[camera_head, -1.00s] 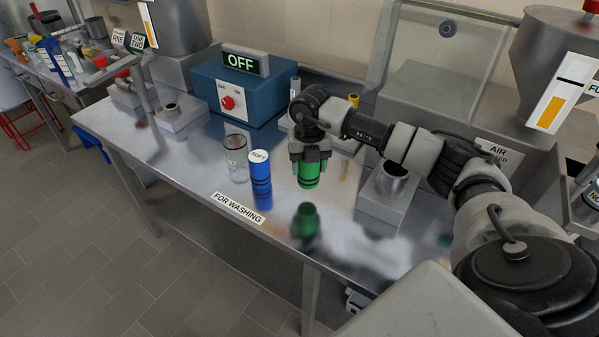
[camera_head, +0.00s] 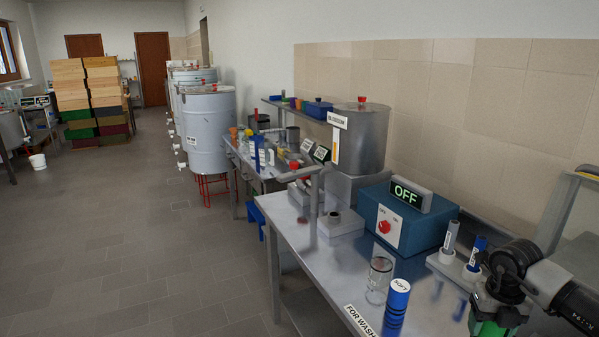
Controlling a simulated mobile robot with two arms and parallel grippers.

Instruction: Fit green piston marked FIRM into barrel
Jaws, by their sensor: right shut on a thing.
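The green piston (camera_head: 487,329) is in my right gripper (camera_head: 499,312) at the lower right edge of the head view. The gripper is shut on its upper part, and the frame cuts off its lower end. Its FIRM mark does not show. A clear empty cylinder (camera_head: 379,277), which may be the barrel, stands upright on the steel table (camera_head: 318,262), left of the gripper. A blue piston marked SOFT (camera_head: 397,308) stands upright between the cylinder and the gripper. My left gripper is not in view.
A blue box with a lit OFF sign (camera_head: 408,195) and red knob stands behind the cylinder. Two labelled tubes stand in a grey holder (camera_head: 452,270) near my right gripper. A metal tank (camera_head: 360,138) stands farther back. Open floor lies left.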

